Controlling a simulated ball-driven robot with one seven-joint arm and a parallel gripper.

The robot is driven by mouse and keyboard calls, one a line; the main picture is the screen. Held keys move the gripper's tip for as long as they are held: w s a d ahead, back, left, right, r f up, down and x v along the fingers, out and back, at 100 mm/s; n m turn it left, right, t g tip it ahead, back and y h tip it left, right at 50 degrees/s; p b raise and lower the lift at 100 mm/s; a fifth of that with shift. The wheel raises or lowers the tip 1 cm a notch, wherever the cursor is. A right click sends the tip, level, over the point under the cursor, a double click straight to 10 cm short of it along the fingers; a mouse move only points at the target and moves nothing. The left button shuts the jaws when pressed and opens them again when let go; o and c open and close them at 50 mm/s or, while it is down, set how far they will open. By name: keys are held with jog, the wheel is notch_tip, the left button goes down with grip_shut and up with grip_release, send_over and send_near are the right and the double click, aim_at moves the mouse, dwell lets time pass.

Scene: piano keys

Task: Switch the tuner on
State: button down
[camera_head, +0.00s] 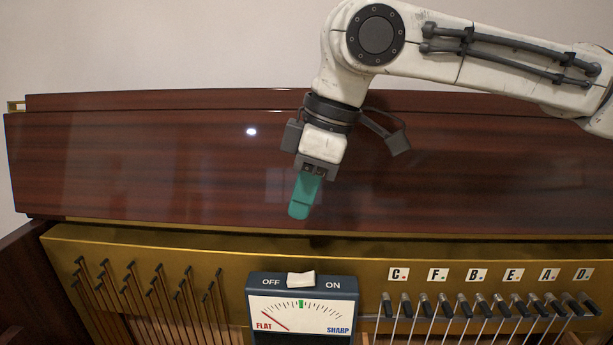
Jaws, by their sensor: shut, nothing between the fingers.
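The tuner (302,308) is a dark blue box with a white dial, standing in front of the brass plate at the lower middle. Its dial reads FLAT at left and SHARP at right, with a red needle toward FLAT and a green mark at the top middle. A white rocker switch (301,279) sits on its top between the words OFF and ON; I cannot tell for sure which side is pressed. My gripper (299,212) has teal fingers, is shut and empty, and points down above the tuner, apart from it.
A glossy dark wood piano panel (150,160) stands behind my gripper. The brass plate (130,250) carries several tuning pins and strings at left. At right are lettered labels (480,275) above a row of pins with strings. The space between gripper and tuner looks clear.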

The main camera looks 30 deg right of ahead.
jog(key=v, duration=0.3)
jog(key=shift+w+a, duration=0.15)
jog(key=shift+a, duration=0.1)
dwell(0.4)
